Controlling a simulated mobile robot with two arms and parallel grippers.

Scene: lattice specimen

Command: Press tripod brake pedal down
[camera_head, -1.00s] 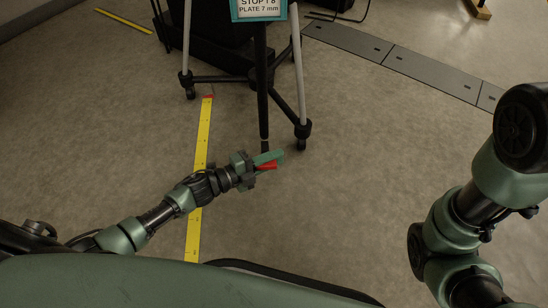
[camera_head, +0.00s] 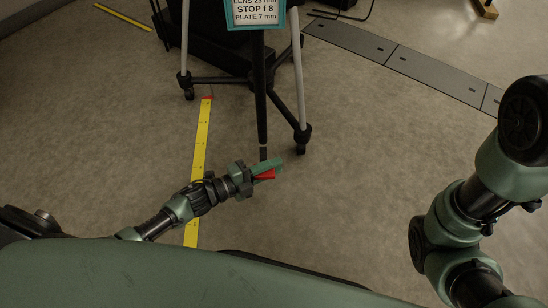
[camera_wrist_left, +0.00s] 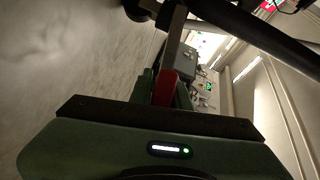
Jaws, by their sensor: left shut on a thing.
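The tripod has pale legs (camera_head: 299,90) and a dark centre post (camera_head: 261,100), and it stands on a wheeled base. The red brake pedal (camera_head: 265,175) shows low at the tripod's near side, below the end of the post. My left gripper (camera_head: 268,168) is shut on the red pedal. In the left wrist view, the red pedal (camera_wrist_left: 165,88) lies between the green fingers (camera_wrist_left: 166,97), below a grey metal strip (camera_wrist_left: 175,40). The fingers partly hide the pedal, and I cannot tell how far down it is. My right gripper is out of view.
A teal-framed sign (camera_head: 257,12) hangs on the tripod. A yellow measuring strip (camera_head: 200,140) lies on the floor to its left. A dark cable channel (camera_head: 400,62) crosses the floor at the back right. The floor between my arms is clear.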

